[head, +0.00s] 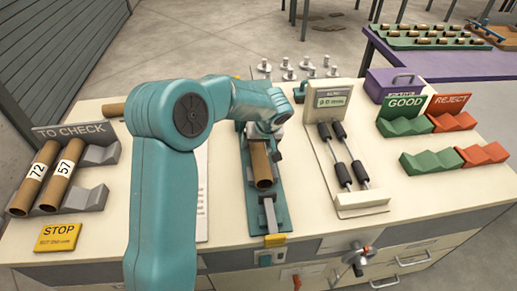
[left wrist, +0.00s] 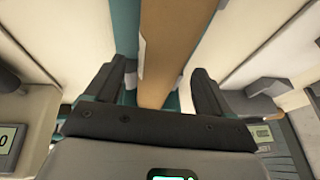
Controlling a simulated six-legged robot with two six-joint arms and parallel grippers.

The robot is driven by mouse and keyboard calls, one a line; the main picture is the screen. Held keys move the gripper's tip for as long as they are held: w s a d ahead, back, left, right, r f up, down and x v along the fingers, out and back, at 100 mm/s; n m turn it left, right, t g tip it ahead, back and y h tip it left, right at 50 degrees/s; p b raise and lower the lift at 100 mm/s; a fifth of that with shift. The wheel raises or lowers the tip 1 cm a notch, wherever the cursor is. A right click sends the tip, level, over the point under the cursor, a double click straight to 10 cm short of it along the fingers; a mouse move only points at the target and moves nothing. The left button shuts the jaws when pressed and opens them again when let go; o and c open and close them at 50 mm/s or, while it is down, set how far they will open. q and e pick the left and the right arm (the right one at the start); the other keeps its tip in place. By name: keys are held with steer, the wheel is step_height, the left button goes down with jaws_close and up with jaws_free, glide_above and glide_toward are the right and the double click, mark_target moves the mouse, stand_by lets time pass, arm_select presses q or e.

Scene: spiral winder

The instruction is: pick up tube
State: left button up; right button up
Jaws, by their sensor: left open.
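A brown cardboard tube (head: 261,168) lies lengthwise on a teal fixture (head: 281,205) in the middle of the bench. My left gripper (head: 263,136) is over the far part of this tube, and the arm hides much of it in the head view. In the left wrist view the open left gripper (left wrist: 160,85) has one dark finger on each side of the tube (left wrist: 172,45), with gaps between. Two more tubes, marked 72 (head: 35,177) and 57 (head: 62,175), lie on the TO CHECK rack at the left. My right gripper is not in view.
Green GOOD (head: 405,125) and red REJECT (head: 452,121) racks are empty at the right. A yellow STOP plate (head: 58,238) lies front left. Small metal parts (head: 288,75) stand behind.

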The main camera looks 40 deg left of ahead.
arm_select(q)
steer(key=shift+x, duration=0.75)
steer(key=shift+d+r, duration=0.1)
steer(key=shift+d, duration=0.05)
steer(key=c, duration=1.3)
steer(key=shift+o, duration=0.2)
steer(key=shift+r+b, duration=0.4)
step_height(320, 180, up, 6)
steer(key=shift+d+r, duration=0.1)
steer(key=s+d+b, duration=0.1)
steer(key=s+d, duration=0.2)
steer(key=d, duration=0.1)
steer(key=s+d+b, duration=0.2)
steer(key=s+d, duration=0.2)
steer(key=d, duration=0.1)
steer(key=s+d+b, duration=0.2)
steer(key=s+d, duration=0.2)
steer(key=d, duration=0.1)
steer(key=shift+s, duration=0.15)
steer(key=shift+s+d+r, duration=0.1)
steer(key=shift+s+d, duration=0.75)
steer(key=shift+d, duration=0.15)
step_height(320, 180, up, 9)
steer(key=p, duration=0.6)
